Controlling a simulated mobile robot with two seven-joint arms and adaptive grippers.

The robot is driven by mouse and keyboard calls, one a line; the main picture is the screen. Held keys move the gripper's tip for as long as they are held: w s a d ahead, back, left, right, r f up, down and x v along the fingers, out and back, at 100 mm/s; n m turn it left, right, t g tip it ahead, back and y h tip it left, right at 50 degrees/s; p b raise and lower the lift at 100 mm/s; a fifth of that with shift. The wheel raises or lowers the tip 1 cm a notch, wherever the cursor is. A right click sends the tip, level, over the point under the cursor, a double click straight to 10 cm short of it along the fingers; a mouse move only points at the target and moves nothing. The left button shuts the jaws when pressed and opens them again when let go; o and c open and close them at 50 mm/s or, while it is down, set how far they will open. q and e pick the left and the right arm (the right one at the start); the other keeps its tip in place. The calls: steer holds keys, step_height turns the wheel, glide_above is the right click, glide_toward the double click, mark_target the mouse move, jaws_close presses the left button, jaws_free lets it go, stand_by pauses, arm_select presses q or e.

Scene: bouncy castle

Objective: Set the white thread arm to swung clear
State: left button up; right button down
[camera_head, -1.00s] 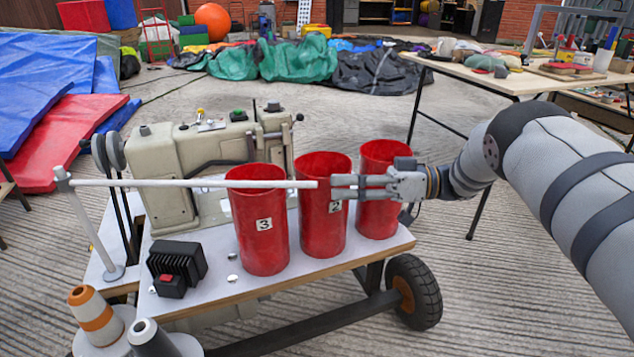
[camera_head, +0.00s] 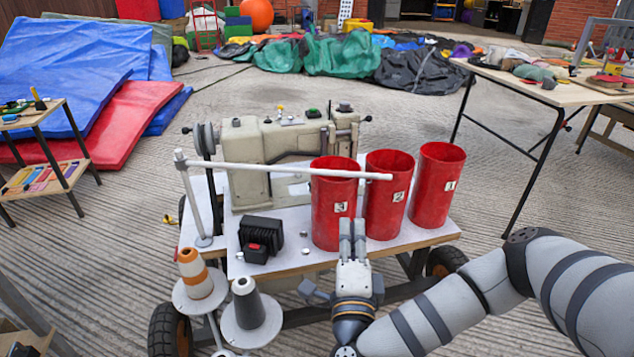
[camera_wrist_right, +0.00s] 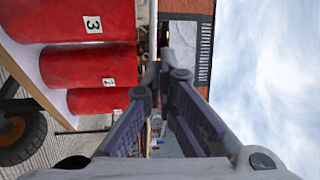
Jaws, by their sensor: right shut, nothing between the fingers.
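The white thread arm (camera_head: 280,170) is a thin rod on an upright post at the left of the sewing cart. It reaches right, passing in front of the red bins marked 3 (camera_head: 333,205) and 2 (camera_head: 388,195); its free end is by bin 2. My right gripper (camera_head: 353,226) is shut and empty, below the rod and in front of bin 3, apart from the rod. Its closed fingers (camera_wrist_right: 160,82) fill the middle of the right wrist view, with the bins at left. My left gripper is not in view.
A third red bin (camera_head: 436,186) stands at right. A beige sewing machine (camera_head: 270,150) stands behind the rod. A black box with a red button (camera_head: 260,238) and thread cones (camera_head: 247,300) are at front left. A table (camera_head: 545,90) is at right.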

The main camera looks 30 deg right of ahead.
steer(key=m+g, duration=0.1)
steer(key=b, duration=0.7)
glide_toward(356, 174)
steer(key=shift+h, duration=0.4)
steer(key=x, duration=0.6)
steer(key=shift+w+f, duration=0.2)
steer(key=shift+w, duration=0.25)
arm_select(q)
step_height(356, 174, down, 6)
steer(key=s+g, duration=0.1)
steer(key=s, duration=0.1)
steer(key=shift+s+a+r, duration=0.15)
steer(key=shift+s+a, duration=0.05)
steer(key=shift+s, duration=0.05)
arm_select(e)
steer(key=shift+d, duration=0.15)
